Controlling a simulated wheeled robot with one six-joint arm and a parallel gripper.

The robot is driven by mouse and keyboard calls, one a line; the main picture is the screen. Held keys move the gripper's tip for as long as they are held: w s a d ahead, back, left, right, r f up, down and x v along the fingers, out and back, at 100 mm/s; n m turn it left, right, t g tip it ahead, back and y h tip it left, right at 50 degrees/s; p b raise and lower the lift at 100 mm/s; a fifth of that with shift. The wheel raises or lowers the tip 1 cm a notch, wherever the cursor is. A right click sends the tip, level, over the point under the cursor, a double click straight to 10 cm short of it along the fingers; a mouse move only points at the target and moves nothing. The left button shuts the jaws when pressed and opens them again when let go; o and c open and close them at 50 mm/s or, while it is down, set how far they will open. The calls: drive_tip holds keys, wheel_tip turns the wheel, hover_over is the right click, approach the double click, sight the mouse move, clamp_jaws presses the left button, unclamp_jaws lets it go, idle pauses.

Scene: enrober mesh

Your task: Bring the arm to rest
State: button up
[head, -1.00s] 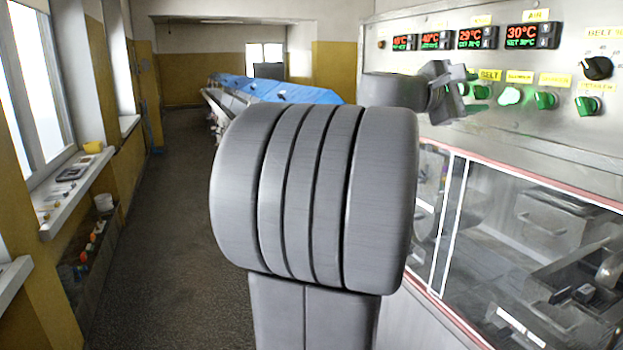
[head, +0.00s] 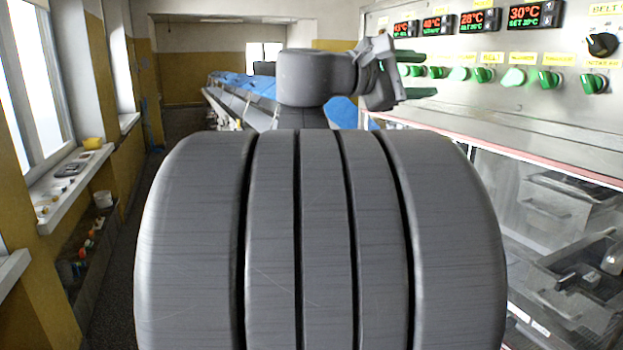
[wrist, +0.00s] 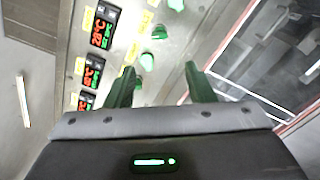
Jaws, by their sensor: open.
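My gripper (head: 426,75) is raised in the head view, in front of the left part of the steel control panel (head: 450,95). Its two dark green fingers stand apart and point to the right, with nothing between them. The fingers also show in the wrist view (wrist: 160,72), spread, with the panel's knobs and displays beyond them. I cannot tell how far the fingertips are from the panel. My own grey arm links fill the middle of the head view and hide the floor and part of the machine.
Green knobs (head: 483,74) and red temperature displays (head: 480,20) line the panel on the right. Below is a glazed machine enclosure (head: 550,215). A blue-topped conveyor (head: 232,81) runs behind my arm. A window sill (head: 75,175) with small items is at left.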

sight(477, 77)
drive_tip(key=p+x, duration=0.3)
drive_tip(key=x, duration=1)
drive_tip(key=shift+d+r+p, duration=0.2)
drive_tip(key=shift+d+p, duration=0.1)
drive_tip(key=shift+d, duration=0.05)
drive_tip(key=shift+w+d+f+m+b, duration=0.15)
drive_tip(key=shift+w+f+m+b, duration=0.1)
drive_tip(key=shift+m+b, duration=0.15)
drive_tip(key=shift+m, duration=0.5)
drive_tip(key=shift+s+m+b, duration=0.15)
drive_tip(key=shift+m+b, duration=0.35)
drive_tip(key=shift+m, duration=0.4)
drive_tip(key=m, duration=0.3)
drive_tip(key=shift+r+m+b, duration=0.1)
drive_tip(key=shift+m+b, duration=0.2)
drive_tip(key=shift+b, duration=0.1)
drive_tip(key=m, duration=0.4)
drive_tip(key=shift+m, duration=0.4)
drive_tip(key=shift+a, duration=0.3)
drive_tip(key=shift+b+v, duration=0.5)
drive_tip(key=shift+v, duration=0.6)
drive_tip(key=shift+a+r, duration=0.1)
